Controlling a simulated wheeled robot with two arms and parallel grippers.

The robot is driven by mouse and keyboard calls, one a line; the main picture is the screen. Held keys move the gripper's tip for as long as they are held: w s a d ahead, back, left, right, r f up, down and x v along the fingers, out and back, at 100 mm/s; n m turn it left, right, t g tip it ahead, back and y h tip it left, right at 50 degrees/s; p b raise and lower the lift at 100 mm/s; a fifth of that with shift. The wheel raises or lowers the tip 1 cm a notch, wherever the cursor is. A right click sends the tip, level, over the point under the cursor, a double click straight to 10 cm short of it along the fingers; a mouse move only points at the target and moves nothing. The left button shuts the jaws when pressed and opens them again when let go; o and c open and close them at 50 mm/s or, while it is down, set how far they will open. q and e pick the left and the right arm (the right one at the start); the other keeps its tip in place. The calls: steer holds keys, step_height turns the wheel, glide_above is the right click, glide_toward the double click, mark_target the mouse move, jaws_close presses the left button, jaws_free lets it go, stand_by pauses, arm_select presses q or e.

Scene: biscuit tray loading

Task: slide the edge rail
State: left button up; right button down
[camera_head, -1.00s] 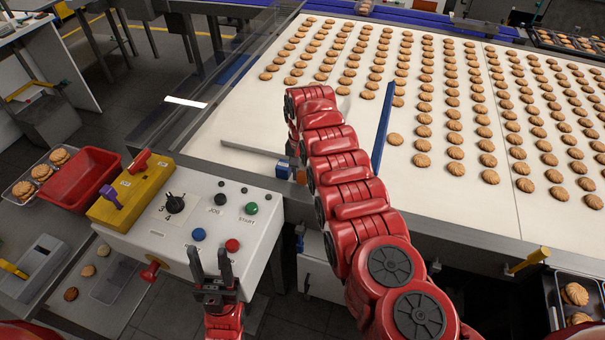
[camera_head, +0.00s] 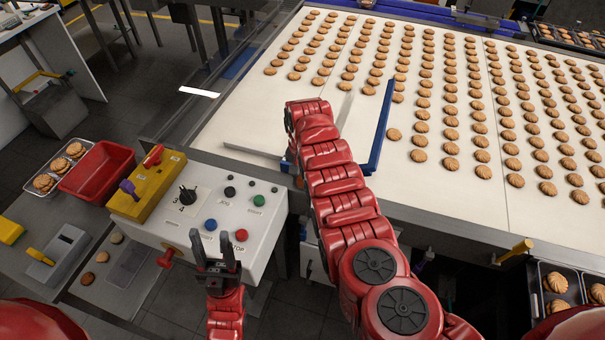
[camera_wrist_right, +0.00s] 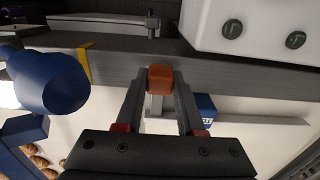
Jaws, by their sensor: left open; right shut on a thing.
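A grey rail (camera_head: 252,153) lies on the near left of the white belt, and a taller blue rail (camera_head: 383,130) stands right of my right arm. My right gripper is hidden behind its own arm in the head view. In the wrist view my right gripper (camera_wrist_right: 160,90) is shut on an orange block (camera_wrist_right: 160,79) at the belt's edge, with a grey stem below it. The grey rail (camera_wrist_right: 262,118) and a small blue block (camera_wrist_right: 205,105) show beside it. My left gripper (camera_head: 216,255) is open and empty above the front of the control box.
The white control box (camera_head: 221,196) with buttons and a yellow switch block (camera_head: 147,187) stands left of the belt. A red bin (camera_head: 97,171) is farther left. Rows of biscuits cover the belt (camera_head: 455,205); its near left corner is bare.

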steer(key=c, duration=0.5)
jaws_free()
steer(key=shift+r, duration=0.1)
step_height(320, 180, up, 17)
steer(key=b, duration=0.5)
steer(key=shift+r, duration=0.1)
